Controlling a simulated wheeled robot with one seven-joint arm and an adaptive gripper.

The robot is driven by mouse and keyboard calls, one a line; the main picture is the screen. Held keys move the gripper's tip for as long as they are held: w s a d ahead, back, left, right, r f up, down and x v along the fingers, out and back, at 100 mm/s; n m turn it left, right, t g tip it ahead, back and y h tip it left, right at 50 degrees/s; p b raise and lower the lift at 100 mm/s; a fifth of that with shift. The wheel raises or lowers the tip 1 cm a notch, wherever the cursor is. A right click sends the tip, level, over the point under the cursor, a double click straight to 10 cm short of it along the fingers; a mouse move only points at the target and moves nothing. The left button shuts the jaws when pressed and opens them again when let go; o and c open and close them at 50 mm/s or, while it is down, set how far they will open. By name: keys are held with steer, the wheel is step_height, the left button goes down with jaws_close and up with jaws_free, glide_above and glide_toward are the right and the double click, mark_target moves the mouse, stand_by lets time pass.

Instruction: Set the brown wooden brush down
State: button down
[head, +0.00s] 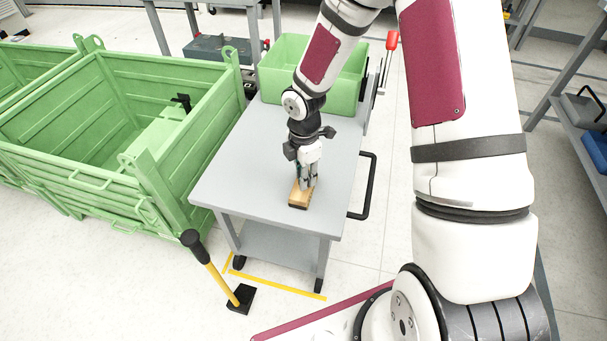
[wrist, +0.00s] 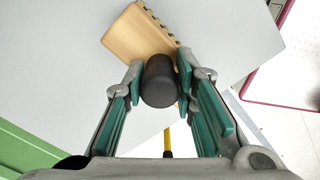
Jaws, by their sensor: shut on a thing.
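The brown wooden brush (head: 301,194) is a light brown block with a dark lower edge. It is at or just above the top of the grey cart (head: 250,170), near the front edge; I cannot tell whether it touches. In the wrist view the brush (wrist: 138,32) shows a tan face and a row of dark bristles. My gripper (head: 307,183) points down on the brush, shut on it. In the wrist view its teal-padded fingers (wrist: 160,75) flank a dark rounded cylinder (wrist: 160,82), which covers part of the brush. I cannot tell whether this cylinder belongs to the brush.
A green bin (head: 290,52) stands at the back of the cart. A large green crate (head: 60,165) is on the left. A yellow-shafted tool with a black grip (head: 220,278) stands on the floor before the cart. A black handle (head: 370,190) sticks out right. The cart's left part is clear.

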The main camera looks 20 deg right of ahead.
steer(key=c, duration=1.3)
jaws_free()
steer(key=shift+f, duration=0.1)
step_height(320, 180, up, 12)
steer(key=p, duration=0.4)
steer(key=shift+r, duration=0.2)
